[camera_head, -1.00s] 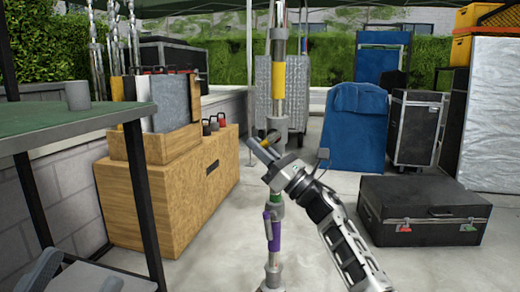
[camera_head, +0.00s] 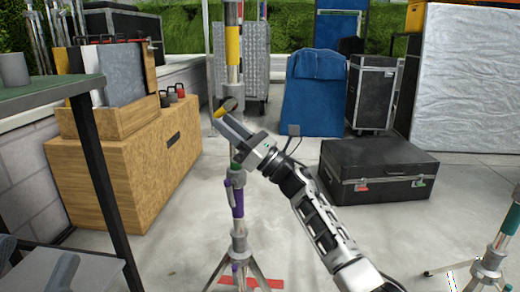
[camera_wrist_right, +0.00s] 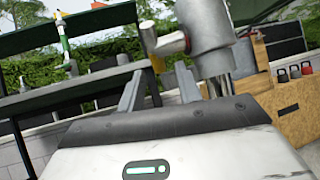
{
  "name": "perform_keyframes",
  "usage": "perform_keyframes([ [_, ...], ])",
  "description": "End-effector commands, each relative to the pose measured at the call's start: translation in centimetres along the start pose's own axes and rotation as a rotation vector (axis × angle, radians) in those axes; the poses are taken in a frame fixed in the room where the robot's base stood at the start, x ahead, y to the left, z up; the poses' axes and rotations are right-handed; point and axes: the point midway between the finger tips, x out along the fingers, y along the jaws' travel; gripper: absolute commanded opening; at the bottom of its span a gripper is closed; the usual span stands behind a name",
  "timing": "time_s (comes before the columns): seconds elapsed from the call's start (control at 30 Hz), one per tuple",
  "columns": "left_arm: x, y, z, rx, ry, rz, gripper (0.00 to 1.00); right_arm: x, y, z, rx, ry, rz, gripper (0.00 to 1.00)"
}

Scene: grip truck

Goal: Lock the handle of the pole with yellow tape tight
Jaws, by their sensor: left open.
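The pole with yellow tape (camera_head: 233,45) stands upright left of centre in the head view, on a tripod base, with purple tape lower down. Its grey collar and clamp handle (camera_head: 222,109), with a yellow end, sit below the tape. My right gripper (camera_head: 226,122) is at the handle. In the right wrist view the fingers are spread apart (camera_wrist_right: 159,85), and the grey handle stub (camera_wrist_right: 171,43) lies just beyond their tips. A bit of yellow shows between the fingers; contact is unclear.
A green-topped table (camera_head: 50,92) stands at the left, before a wooden box (camera_head: 130,190). A black case (camera_head: 378,170) lies on the floor at the right. Another stand (camera_head: 490,262) is at the lower right. The floor around the pole is mostly clear.

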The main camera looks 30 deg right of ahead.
Motion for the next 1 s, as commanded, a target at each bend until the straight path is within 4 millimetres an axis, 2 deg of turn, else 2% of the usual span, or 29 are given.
perform_keyframes([
  [0.1,-0.3,-0.4,1.1,-0.07,-0.073,-0.04,0.51,-3.1,0.0,0.0,0.002,0.004,-0.004,0.34],
  [0.3,-0.6,-0.4,2.0,-0.133,-0.135,-0.056,0.51,-7.8,0.0,0.0,0.002,0.002,-0.003,0.34],
  [0.5,-0.9,-0.3,2.7,-0.177,-0.178,-0.069,0.51,-10.9,0.0,0.1,0.001,0.0,-0.001,0.34],
  [0.7,-1.1,-0.2,3.0,-0.198,-0.195,-0.078,0.51,-12.1,0.0,0.1,0.0,-0.002,0.0,0.34],
  [1.0,-1.2,-0.2,3.1,-0.2,-0.2,-0.079,0.51,-12.1,0.1,0.1,0.006,-0.002,0.0,0.34],
])
